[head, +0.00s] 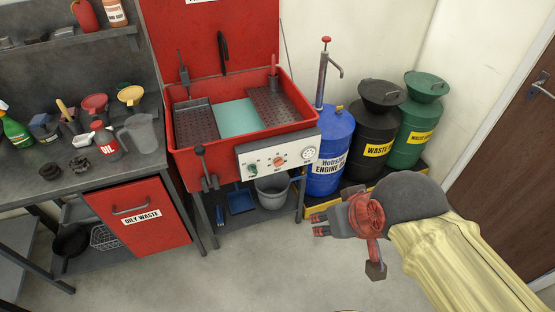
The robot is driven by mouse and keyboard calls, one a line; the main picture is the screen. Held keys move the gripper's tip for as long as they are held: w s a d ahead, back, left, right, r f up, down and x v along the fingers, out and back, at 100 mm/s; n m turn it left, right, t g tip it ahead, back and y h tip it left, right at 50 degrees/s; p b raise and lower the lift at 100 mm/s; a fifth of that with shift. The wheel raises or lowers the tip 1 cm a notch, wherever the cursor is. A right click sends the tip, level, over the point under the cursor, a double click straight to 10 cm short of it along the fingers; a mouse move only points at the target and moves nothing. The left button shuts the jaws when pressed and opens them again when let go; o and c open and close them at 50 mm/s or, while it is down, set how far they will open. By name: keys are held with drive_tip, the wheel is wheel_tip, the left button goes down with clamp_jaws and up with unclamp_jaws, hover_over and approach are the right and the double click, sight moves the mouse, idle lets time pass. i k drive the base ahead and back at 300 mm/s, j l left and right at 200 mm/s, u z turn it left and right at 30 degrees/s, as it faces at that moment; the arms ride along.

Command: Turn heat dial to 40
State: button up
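A white control panel (266,174) is on the front of the red parts washer (185,141). It carries a green knob (253,169), an orange-red knob (279,161) with marks around it, and a round white dial or gauge (308,153) at the right. The lettering is too small to read, so I cannot tell which is the heat dial or its setting. My gripper (316,230) is below and right of the panel, in front of the washer's legs and apart from the knobs. Its fingertips point left and I see nothing held. Their gap is too small to judge.
A blue drum (332,150) with a hand pump stands right of the panel, with a black drum (372,125) and green drum (418,135) beyond. A lever (204,166) sticks out left of the panel. A grey bucket (272,192) is underneath. Floor in front is clear.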

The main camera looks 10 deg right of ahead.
sight(279, 162)
drive_tip(key=i+j+u, duration=0.15)
drive_tip(key=j+u, duration=0.2)
drive_tip(key=i+j+u, duration=0.15)
drive_tip(key=u, duration=0.2)
drive_tip(key=i+j, duration=0.05)
drive_tip(key=j, duration=0.05)
